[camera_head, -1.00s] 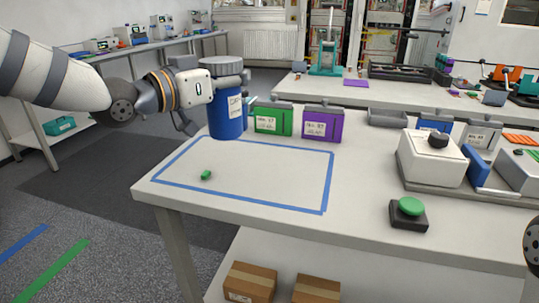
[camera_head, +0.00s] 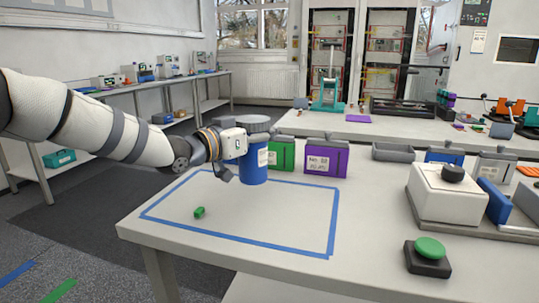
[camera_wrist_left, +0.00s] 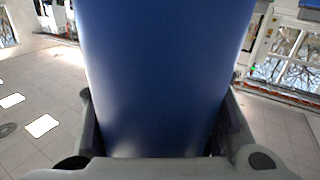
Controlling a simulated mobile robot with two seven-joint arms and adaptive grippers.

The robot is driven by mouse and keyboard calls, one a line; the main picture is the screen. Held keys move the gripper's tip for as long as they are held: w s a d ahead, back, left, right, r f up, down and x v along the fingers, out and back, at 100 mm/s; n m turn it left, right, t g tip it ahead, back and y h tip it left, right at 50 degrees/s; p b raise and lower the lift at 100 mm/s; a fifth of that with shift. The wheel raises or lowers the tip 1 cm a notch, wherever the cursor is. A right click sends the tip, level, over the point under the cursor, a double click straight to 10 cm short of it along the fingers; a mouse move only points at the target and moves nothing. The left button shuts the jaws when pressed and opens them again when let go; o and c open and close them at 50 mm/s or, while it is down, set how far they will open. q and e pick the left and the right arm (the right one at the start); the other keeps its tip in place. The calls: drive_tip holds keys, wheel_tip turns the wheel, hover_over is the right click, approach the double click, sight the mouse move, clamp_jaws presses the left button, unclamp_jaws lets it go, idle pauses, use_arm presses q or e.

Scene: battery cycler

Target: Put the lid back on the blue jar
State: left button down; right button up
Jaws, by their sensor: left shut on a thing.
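The blue jar (camera_head: 253,168) is upright at the back of the blue-taped area on the table. It has a white label on its right side. A grey ridged lid (camera_head: 256,119) sits on its top; I cannot tell how firmly. My left gripper (camera_head: 241,150) comes in from the left at the jar's upper side and is shut on the jar. In the left wrist view the jar's blue body (camera_wrist_left: 165,75) fills the space between the two fingers. I cannot tell whether its base touches the table. My right gripper is not in view.
A green box (camera_head: 281,155) and a purple box (camera_head: 326,160) stand right of the jar. A small green piece (camera_head: 199,212) lies inside the blue tape (camera_head: 235,245). A green button (camera_head: 429,248) and a white device (camera_head: 440,193) are at the right. The taped area is mostly bare.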

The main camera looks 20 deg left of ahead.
use_arm(q)
drive_tip(key=shift+w+d+f, duration=0.15)
drive_tip(key=shift+w+f, duration=0.25)
drive_tip(key=shift+w, duration=0.1)
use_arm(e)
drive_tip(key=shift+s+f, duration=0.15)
use_arm(q)
drive_tip(key=shift+w+f, duration=0.2)
drive_tip(key=shift+f, duration=0.8)
drive_tip(key=shift+w+f, duration=0.15)
drive_tip(key=shift+f, duration=0.85)
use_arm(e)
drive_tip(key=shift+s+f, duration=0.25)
use_arm(q)
drive_tip(key=shift+f, duration=0.15)
drive_tip(key=c, duration=0.6)
unclamp_jaws()
